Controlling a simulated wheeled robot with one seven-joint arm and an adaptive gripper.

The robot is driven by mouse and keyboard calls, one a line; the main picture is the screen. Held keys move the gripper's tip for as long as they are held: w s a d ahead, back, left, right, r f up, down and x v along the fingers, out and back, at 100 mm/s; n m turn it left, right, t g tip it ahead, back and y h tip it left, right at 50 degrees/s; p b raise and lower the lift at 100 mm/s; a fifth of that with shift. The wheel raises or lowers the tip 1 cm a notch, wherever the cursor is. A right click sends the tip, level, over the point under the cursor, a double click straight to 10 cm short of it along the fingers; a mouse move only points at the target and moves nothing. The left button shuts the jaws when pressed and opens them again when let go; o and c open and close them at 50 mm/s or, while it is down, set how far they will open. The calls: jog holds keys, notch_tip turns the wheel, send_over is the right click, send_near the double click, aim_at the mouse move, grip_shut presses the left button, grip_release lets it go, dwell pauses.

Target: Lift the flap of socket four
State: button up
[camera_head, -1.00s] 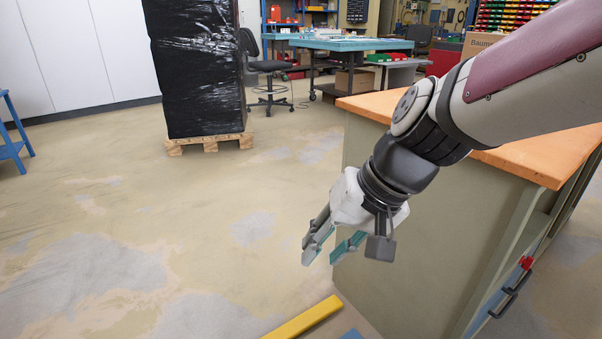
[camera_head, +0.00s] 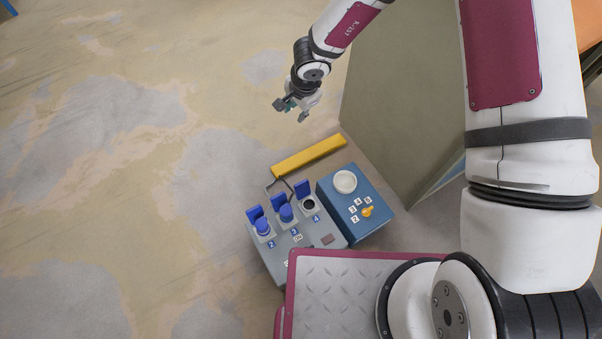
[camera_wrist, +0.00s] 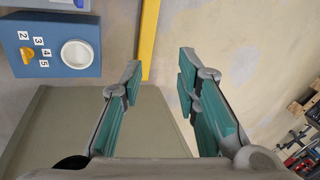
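A grey socket box (camera_head: 318,253) stands on the floor in the head view. Its sockets are labelled 2, 3 and 4. Socket four (camera_head: 309,205) is at the right end of the row and shows a dark round hole. Its blue flap (camera_head: 303,188) stands up behind the hole. The flap of socket two (camera_head: 254,212) and the flap of socket three (camera_head: 278,200) also stand up, with blue round pieces in front of them. My gripper (camera_head: 291,108) is open and empty, beyond the boxes and apart from them. Its spread fingers show in the wrist view (camera_wrist: 160,85).
A blue box (camera_head: 378,222) with a white round cap and a yellow knob stands right of the socket box; it also shows in the wrist view (camera_wrist: 75,22). A yellow bar (camera_head: 309,157) lies behind them. A grey-green cabinet (camera_head: 400,110) stands right. The floor at left is clear.

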jog(key=s+d+f+m+g+h+p, duration=0.15)
jog(key=s+f+g, duration=0.25)
jog(key=s+f, duration=0.5)
jog(key=b, duration=0.5)
send_near(301, 183)
jog(key=shift+m+h, duration=0.25)
jog(key=shift+h, duration=0.1)
jog(key=f, duration=0.8)
jog(key=shift+s+a, duration=0.2)
jog(key=shift+s, duration=0.15)
grip_shut()
